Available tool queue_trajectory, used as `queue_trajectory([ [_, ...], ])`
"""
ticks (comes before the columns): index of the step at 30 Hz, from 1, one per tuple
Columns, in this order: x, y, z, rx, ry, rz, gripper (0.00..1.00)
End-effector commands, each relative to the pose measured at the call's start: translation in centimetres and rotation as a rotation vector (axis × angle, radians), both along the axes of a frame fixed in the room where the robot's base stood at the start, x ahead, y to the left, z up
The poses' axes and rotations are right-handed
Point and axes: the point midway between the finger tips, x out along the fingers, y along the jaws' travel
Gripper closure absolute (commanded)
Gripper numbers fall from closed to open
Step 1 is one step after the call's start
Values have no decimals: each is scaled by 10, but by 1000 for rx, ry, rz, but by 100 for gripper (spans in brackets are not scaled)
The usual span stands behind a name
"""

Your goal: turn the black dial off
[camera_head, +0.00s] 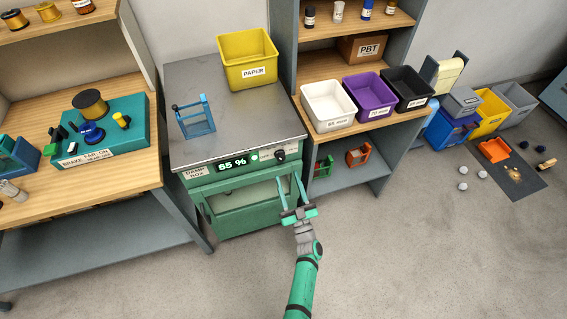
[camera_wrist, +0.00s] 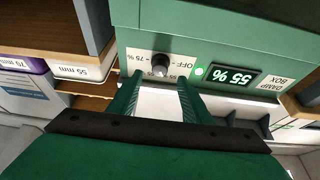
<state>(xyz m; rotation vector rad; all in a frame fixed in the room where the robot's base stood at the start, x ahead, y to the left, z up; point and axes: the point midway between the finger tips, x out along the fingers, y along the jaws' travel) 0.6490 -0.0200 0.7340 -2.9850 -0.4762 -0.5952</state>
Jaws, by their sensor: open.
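The black dial (camera_head: 280,156) is a small round knob at the right end of the green damp box's front panel (camera_head: 205,183). In the wrist view the dial (camera_wrist: 160,65) sits beside a printed scale from OFF to 75 %. The display (camera_head: 232,163) reads 55 %, and a round green light (camera_head: 254,157) beside it is lit. My gripper (camera_head: 288,176) is open and empty in front of the panel, just below the dial in the head view. In the wrist view the dial appears between its two fingertips (camera_wrist: 160,80), with no clear contact. The dial's exact pointer angle is too small to read.
A yellow PAPER bin (camera_head: 247,72) and a blue frame (camera_head: 195,118) stand on the damp box's top. A wooden bench (camera_head: 90,185) is at left. A shelf with white (camera_head: 327,118), purple and black bins is at right. The floor in front is clear.

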Motion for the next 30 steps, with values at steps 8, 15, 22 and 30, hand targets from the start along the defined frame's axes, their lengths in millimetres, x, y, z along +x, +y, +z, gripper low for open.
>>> queue_trajectory([
  [8,42,14,19,1,-1,0,55],
  [15,61,19,27,0,0,-1,55],
  [22,64,20,28,0,1,-2,55],
  [30,63,20,28,1,1,-3,90],
])
